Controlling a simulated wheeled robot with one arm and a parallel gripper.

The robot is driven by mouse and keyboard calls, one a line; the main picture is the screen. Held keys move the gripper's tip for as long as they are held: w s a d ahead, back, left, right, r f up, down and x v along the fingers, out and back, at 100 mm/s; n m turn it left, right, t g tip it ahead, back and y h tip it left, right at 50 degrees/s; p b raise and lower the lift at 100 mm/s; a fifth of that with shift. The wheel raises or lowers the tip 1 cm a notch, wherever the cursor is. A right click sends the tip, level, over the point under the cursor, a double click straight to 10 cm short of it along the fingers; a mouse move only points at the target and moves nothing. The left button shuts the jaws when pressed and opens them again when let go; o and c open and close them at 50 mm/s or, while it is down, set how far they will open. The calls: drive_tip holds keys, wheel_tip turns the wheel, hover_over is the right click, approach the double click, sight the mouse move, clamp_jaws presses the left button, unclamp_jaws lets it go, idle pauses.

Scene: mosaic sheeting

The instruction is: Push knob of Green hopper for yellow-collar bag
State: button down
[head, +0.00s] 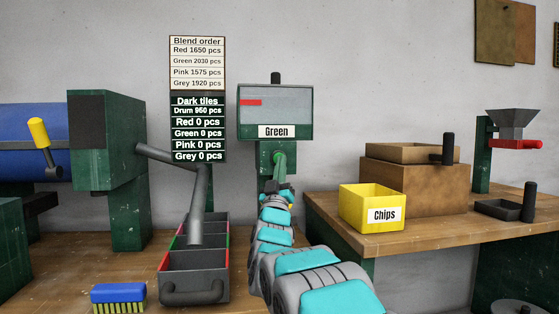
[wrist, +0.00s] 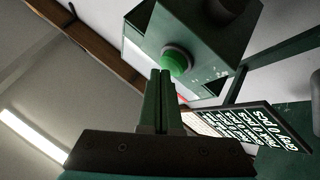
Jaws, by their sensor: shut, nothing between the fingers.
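In the head view my gripper (head: 279,185) is small and partly hidden by my arm, under the knob. No yellow-collar bag is recognisable.
Left of the hopper are a sign board (head: 198,128) with tile counts at 0 and a grey spout over a divided tray (head: 195,262). A brush (head: 118,296) lies at front left. A yellow Chips box (head: 371,208) stands on the right bench (head: 420,238).

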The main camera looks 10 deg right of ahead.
drive_tip(key=shift+w+p, duration=0.3)
drive_tip(key=shift+w, duration=0.5)
idle(0.7)
idle(0.3)
drive_tip(key=shift+s+b, duration=0.35)
drive_tip(key=shift+s, duration=1)
drive_tip(key=shift+s+b, duration=0.6)
drive_tip(key=shift+s, duration=1.9)
